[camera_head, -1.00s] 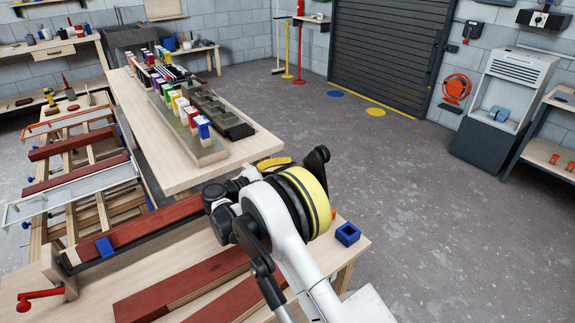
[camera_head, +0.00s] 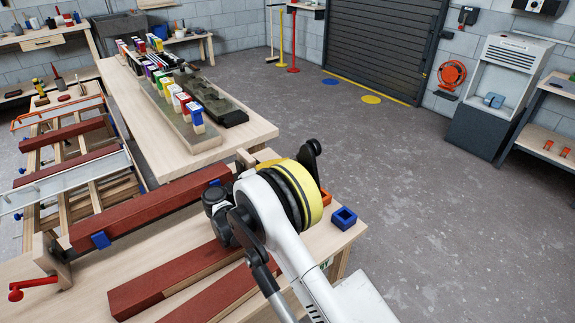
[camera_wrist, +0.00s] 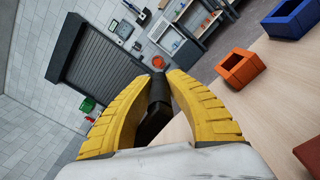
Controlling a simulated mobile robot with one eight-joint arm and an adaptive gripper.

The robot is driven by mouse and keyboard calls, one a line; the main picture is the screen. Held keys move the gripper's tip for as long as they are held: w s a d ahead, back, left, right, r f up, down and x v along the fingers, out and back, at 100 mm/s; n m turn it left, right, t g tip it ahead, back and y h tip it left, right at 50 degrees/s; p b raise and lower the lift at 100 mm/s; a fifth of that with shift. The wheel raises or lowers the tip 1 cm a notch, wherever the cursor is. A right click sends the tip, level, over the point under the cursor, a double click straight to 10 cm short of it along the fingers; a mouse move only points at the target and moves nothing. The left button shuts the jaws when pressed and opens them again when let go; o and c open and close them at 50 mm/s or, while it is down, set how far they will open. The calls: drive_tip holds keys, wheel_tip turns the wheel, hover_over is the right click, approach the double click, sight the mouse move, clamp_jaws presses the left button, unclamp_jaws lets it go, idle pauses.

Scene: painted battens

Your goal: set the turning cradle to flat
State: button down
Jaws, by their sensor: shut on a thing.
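The turning cradle spans the front bench between a wooden end post at left (camera_head: 48,258) and one partly hidden behind my arm. A red batten (camera_head: 150,215) lies along it, its broad red face showing, with blue clips (camera_head: 101,239). A red crank (camera_head: 36,284) sticks out at the left post. My gripper (camera_wrist: 157,78) is at the cradle's right end, mostly hidden by my arm in the head view. In the wrist view its yellow fingers are shut on a black handle (camera_wrist: 155,105). Whether the cradle is exactly flat I cannot tell.
Loose red battens (camera_head: 170,280) lie on the bench in front of the cradle. A blue square block (camera_head: 343,218) and an orange one (camera_wrist: 240,68) stand near the bench's right end. A second table (camera_head: 165,135) behind holds several coloured blocks. Floor at right is clear.

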drive_tip(key=shift+f, duration=0.7)
drive_tip(key=c, duration=1.3)
unclamp_jaws()
drive_tip(key=shift+o, duration=0.2)
drive_tip(key=v, duration=1.2)
